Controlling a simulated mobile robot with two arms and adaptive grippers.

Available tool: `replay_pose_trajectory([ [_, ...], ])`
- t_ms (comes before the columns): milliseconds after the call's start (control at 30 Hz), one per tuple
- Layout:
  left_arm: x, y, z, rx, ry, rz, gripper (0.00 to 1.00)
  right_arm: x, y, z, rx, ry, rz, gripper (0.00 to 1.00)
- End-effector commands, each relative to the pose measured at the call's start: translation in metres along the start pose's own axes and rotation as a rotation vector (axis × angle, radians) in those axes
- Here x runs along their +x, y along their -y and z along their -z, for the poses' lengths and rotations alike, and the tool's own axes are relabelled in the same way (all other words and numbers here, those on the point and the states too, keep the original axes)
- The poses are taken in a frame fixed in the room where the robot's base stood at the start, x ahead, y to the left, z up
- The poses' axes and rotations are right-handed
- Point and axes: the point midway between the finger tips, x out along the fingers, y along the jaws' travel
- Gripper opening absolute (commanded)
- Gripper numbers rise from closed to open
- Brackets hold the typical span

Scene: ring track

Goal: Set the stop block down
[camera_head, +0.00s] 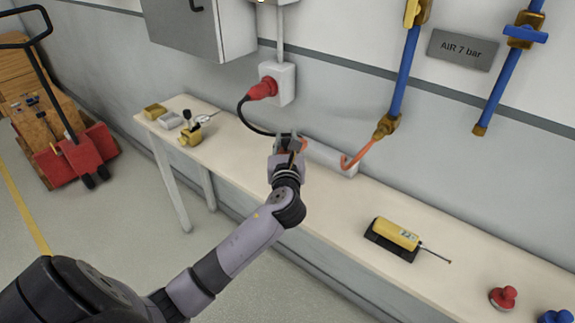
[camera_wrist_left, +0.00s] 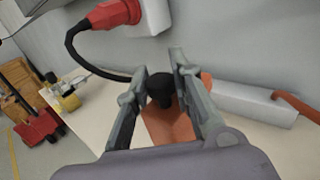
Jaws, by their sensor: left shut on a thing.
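My left gripper (camera_head: 287,142) is over the far part of the narrow bench, near the wall. In the left wrist view its two fingers (camera_wrist_left: 162,82) are shut on an orange-brown block with a black knob, which I take to be the stop block (camera_wrist_left: 166,128). The black knob sits between the fingers, with the orange body below. In the head view the gripper hides nearly all of the block. I cannot tell whether the block touches the bench top. My right gripper is in neither view.
The bench (camera_head: 350,205) runs along the wall. A pale bar (camera_head: 335,160) lies just right of the gripper, with an orange hose (camera_head: 362,154) at its end. A black cable from a red plug (camera_head: 263,88) hangs close. A yellow device (camera_head: 396,234) lies to the right.

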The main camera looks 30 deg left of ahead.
Motion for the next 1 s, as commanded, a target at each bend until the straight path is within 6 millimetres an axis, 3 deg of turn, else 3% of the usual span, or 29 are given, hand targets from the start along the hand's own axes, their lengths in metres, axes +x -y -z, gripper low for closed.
replay_pose_trajectory([
  [533,0.0,0.0,0.059,-0.001,0.006,0.0,0.0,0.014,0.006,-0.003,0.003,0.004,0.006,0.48],
  [967,0.0,0.0,0.065,-0.001,0.007,0.001,0.0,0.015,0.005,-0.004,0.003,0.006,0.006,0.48],
  [1000,0.0,0.0,0.067,0.0,0.001,0.001,0.24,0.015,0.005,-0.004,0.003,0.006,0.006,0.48],
])
